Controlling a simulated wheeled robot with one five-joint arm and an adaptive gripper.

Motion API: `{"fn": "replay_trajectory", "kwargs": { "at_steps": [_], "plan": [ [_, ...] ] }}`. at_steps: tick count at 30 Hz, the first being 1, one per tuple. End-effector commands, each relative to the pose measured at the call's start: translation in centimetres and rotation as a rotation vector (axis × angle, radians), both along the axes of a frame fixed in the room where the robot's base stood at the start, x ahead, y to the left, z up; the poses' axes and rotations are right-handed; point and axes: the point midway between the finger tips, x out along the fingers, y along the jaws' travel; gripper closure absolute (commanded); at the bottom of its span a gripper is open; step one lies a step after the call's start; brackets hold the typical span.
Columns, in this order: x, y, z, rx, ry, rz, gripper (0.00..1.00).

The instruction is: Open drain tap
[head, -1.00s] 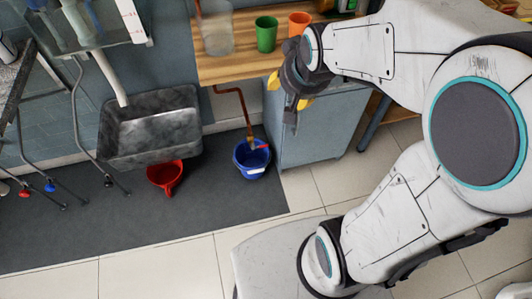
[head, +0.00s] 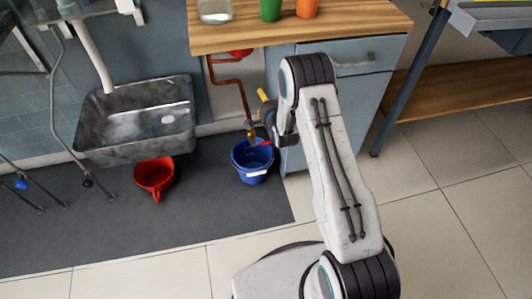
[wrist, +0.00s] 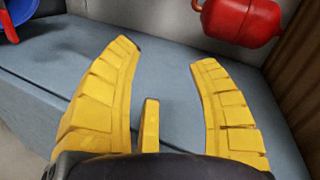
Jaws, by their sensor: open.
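The brass drain tap (head: 251,138) is at the lower end of a copper pipe (head: 241,92), over a blue bucket (head: 252,168). Its red lever (head: 264,142) shows above the bucket rim, partly hidden by my gripper. My gripper (head: 262,98) is just above and right of the tap, apart from it as far as I can tell. In the wrist view my yellow fingers (wrist: 166,85) are spread with nothing between them. A red piece at that view's top left edge (wrist: 30,6), beside a blue edge (wrist: 8,24), looks like the lever and bucket.
A blue-grey cabinet (head: 350,110) stands close behind my arm under a wooden worktop (head: 340,32). A red vessel (wrist: 240,20) hangs under it. The tiled floor in front is clear.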

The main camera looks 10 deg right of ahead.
Motion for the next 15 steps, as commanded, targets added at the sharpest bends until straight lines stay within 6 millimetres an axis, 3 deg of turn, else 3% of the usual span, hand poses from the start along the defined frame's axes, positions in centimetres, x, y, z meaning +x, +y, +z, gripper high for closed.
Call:
{"fn": "replay_trajectory", "kwargs": {
  "at_steps": [1,6,9,15],
  "plan": [
    [-0.1,0.0,-4.5,0.039,-0.023,-0.013,0.46],
    [-1.0,0.0,-12.7,0.177,-0.14,-0.051,0.46],
    [-2.2,0.0,-16.7,0.252,-0.201,-0.064,0.46],
    [-4.7,0.0,-22.0,0.363,-0.291,-0.074,0.46]
  ]
}}
